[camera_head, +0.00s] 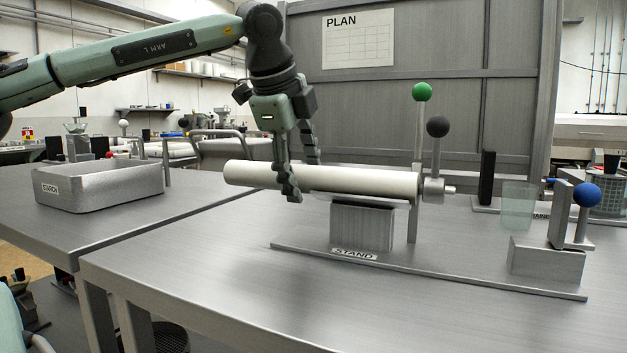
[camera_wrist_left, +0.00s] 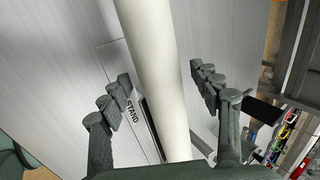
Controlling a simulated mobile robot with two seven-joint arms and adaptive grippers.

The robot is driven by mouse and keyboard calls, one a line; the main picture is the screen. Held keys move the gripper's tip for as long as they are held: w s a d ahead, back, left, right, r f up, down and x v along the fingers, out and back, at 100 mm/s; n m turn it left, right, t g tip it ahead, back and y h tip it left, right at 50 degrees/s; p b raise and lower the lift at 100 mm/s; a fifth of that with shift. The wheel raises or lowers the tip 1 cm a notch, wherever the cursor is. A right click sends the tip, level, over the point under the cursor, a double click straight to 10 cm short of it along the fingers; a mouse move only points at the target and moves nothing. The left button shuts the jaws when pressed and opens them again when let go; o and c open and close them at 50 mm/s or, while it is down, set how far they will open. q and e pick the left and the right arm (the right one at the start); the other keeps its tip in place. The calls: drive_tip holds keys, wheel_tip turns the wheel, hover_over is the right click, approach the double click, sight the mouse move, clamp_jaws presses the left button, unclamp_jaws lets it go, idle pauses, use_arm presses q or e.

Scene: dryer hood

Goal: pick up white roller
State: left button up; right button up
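The white roller (camera_head: 365,183) lies level across the grey block of the stand (camera_head: 361,226), its left end reaching out past the block. It also crosses the left wrist view (camera_wrist_left: 155,70) from top to bottom. My left gripper (camera_head: 303,178) points down over the roller, left of the block. One finger is in front of the roller and the other is behind it. In the left wrist view the fingers (camera_wrist_left: 160,77) are spread, with gaps between them and the roller on both sides. My right gripper is not in view.
Right of the roller stand posts with a green ball (camera_head: 422,92) and a dark ball (camera_head: 438,126). A blue-ball lever (camera_head: 586,195) and a clear cup (camera_head: 517,206) are farther right. A grey STARCH tray (camera_head: 100,187) is on the left table. The front tabletop is clear.

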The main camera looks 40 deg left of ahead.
use_arm(q)
clamp_jaws()
drive_tip(key=shift+r, duration=0.1)
idle(0.3)
